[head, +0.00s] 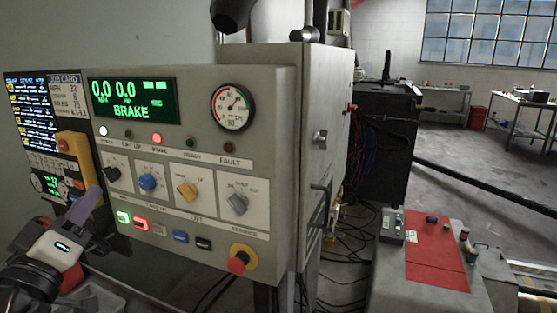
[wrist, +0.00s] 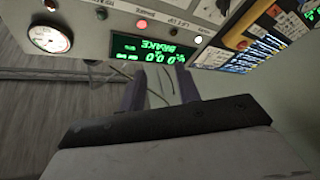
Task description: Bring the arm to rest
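My gripper (head: 86,203) is at the lower left of the head view, in front of the left part of the control panel (head: 275,150). In the wrist view its two fingers stand apart with nothing between them (wrist: 161,82). The panel looks upside down there, with the green display (wrist: 150,50) beyond the fingertips. In the head view the display (head: 132,101) reads 0.0, 0.0 and BRAKE. I cannot tell whether the fingers touch anything.
A yellow pendant (head: 76,165) and a job card screen (head: 36,110) are close to my gripper. The panel carries knobs, lit buttons and a red emergency stop (head: 238,262). A grey bench with a red mat (head: 436,255) stands at right. Open floor lies beyond.

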